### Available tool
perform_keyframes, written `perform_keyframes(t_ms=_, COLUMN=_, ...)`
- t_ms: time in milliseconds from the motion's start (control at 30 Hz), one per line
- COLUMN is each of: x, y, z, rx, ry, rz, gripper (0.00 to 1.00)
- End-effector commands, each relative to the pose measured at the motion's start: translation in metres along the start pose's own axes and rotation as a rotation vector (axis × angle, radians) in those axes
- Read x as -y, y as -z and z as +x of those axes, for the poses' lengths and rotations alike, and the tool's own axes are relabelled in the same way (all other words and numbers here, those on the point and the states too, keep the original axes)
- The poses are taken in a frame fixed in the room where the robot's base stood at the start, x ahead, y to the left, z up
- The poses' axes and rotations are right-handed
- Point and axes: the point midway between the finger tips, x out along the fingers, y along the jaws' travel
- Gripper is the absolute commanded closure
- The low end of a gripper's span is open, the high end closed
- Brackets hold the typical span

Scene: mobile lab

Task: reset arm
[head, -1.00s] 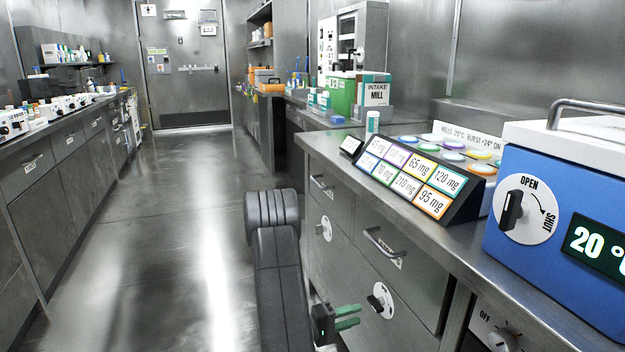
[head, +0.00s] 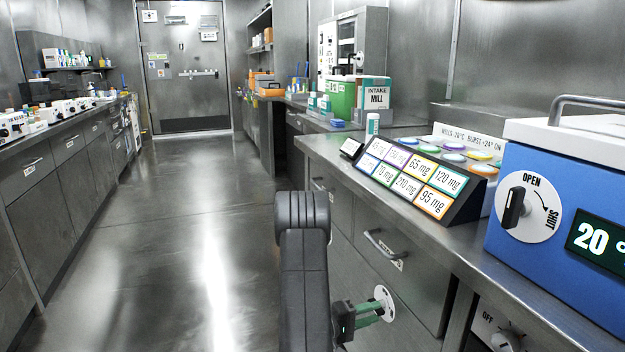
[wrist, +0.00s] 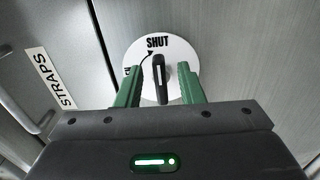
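My gripper (head: 374,312) is low in front of the drawer fronts below the right counter in the head view. In the wrist view my gripper (wrist: 158,88) has its two green fingers spread apart, with nothing held between them. Past the fingertips is a round white dial (wrist: 152,52) marked SHUT, with a dark upright knob (wrist: 159,78). The knob shows between the fingers, but I cannot tell how far beyond them it is. The dial also shows in the head view (head: 385,297), partly covered by my gripper.
A STRAPS label (wrist: 50,78) is left of the dial. Drawer handles (head: 384,246) stick out near my arm. The right counter (head: 405,135) carries a dose-label panel (head: 410,178) and a blue box (head: 535,230). The aisle floor (head: 190,240) is clear.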

Motion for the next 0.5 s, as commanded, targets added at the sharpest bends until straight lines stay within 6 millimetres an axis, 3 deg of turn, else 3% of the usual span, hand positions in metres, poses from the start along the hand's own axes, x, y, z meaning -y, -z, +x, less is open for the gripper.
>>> perform_keyframes(t_ms=500, x=-0.001, y=0.001, z=-0.066, rx=-0.006, ry=0.001, rz=-0.002, gripper=0.65)
